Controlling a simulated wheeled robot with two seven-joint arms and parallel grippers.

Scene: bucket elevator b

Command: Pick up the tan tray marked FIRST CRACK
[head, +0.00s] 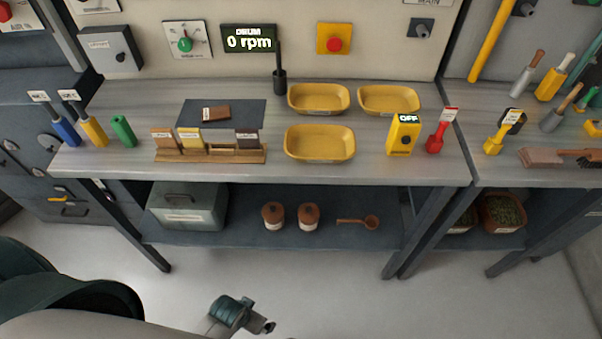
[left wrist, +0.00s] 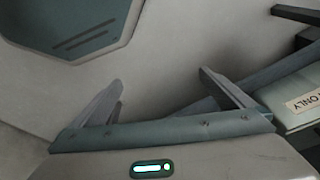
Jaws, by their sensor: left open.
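Three empty mustard-yellow to tan trays sit on the grey bench: the back left tray (head: 318,98), the back right tray (head: 389,99) and the front tray (head: 319,142). Their labels are too small to read, so I cannot tell which is marked FIRST CRACK. A small brown labelled piece (head: 216,113) lies on a dark mat behind a wooden rack (head: 210,157) of small labelled pieces, also unreadable. My left gripper (head: 262,325) is low over the floor, in front of and below the bench. In the left wrist view its fingers (left wrist: 163,84) are apart and empty.
A yellow box marked OFF (head: 403,135) and a red-handled tool (head: 438,133) stand right of the trays. The lower shelf holds a grey case (head: 187,207), two brown jars and a scoop. Open floor lies in front.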

